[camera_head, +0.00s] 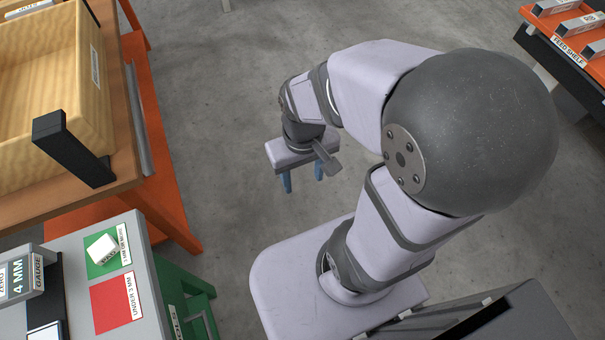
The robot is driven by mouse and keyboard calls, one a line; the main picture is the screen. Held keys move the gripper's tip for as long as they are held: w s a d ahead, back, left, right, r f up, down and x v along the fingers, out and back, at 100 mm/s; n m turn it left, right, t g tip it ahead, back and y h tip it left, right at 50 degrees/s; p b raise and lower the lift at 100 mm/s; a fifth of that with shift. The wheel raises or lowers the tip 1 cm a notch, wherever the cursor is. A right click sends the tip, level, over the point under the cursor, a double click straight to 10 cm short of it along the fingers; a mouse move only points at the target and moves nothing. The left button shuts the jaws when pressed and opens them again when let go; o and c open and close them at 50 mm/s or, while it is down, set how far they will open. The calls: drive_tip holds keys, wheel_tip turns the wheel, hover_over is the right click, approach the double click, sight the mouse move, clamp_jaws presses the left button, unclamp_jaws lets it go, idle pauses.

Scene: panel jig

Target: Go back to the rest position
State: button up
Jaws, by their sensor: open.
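My gripper (302,178) is in the middle of the head view, with its two blue fingers pointing down over the grey floor. The fingers are apart and nothing shows between them. My arm is folded above my base, and the gripper hangs in free space, clear of the tables and the shelf. The upper part of the gripper is partly covered by the wrist.
A wooden crate (92,95) stands on an orange-legged bench at the left. Below it, a grey table (75,245) carries a green pad (107,262) with a white block (102,249), a red pad (115,305) and a gauge (22,277). A feed shelf (565,45) is top right. The floor between is clear.

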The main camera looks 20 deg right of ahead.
wheel_tip(320, 180, up, 14)
drive_tip(key=p, duration=1.4)
drive_tip(key=shift+r, duration=0.2)
